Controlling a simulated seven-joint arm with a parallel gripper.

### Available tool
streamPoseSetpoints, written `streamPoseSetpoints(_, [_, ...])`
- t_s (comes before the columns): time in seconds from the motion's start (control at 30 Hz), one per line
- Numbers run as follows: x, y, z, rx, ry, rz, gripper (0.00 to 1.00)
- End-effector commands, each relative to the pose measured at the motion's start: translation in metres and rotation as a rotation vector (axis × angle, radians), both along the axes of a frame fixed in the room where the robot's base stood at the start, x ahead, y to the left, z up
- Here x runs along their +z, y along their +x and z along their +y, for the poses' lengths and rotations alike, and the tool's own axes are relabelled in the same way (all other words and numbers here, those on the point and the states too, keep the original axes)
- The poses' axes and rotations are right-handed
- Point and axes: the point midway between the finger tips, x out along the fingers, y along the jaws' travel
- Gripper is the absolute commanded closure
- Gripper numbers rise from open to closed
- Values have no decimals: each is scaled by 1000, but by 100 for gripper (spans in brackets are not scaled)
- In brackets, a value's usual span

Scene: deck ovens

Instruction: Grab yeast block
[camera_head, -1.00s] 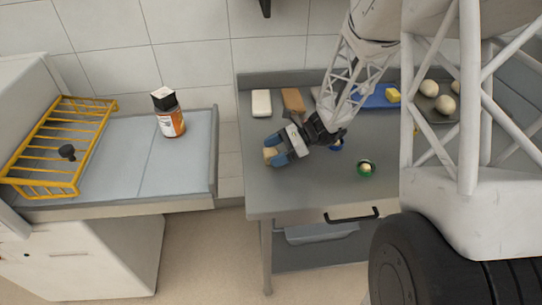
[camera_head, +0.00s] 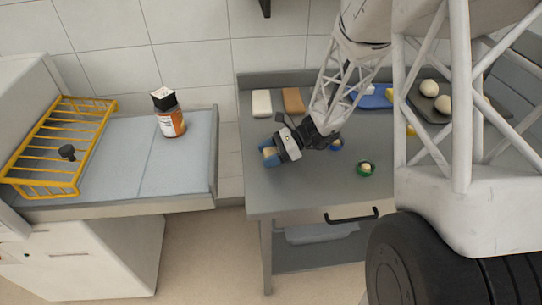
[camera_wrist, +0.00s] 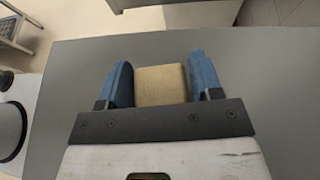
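A small tan block, which looks like the yeast block (camera_wrist: 161,85), sits between the two blue fingers of my gripper (camera_wrist: 162,82) in the wrist view. Its sides run along both fingers with almost no gap, and my gripper looks shut on it. In the head view the block (camera_head: 269,151) shows at the tip of my gripper (camera_head: 270,155), over the left front part of the grey table (camera_head: 300,190). Its lower part is hidden by the fingers, and I cannot tell how far it is above the tabletop.
A white block (camera_head: 261,103) and an orange-brown block (camera_head: 293,101) lie at the table's back. A green-rimmed small dish (camera_head: 366,169) and a blue one (camera_head: 336,145) stand right of my gripper. A bottle (camera_head: 171,123) and a yellow rack (camera_head: 55,150) stand on the left counter.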

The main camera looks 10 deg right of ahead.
Motion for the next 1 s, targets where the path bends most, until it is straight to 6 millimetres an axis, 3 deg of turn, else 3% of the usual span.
streamPoseSetpoints(0.03, [0, 0, 0, 0, 0, 0, 48])
streamPoseSetpoints(0.23, [0, 0, 0, 0, 0, 0, 77])
streamPoseSetpoints(0.67, [5, 0, 0, 0, 0, -1, 77])
streamPoseSetpoints(1.0, [36, 0, 0, 1, 0, -4, 77])
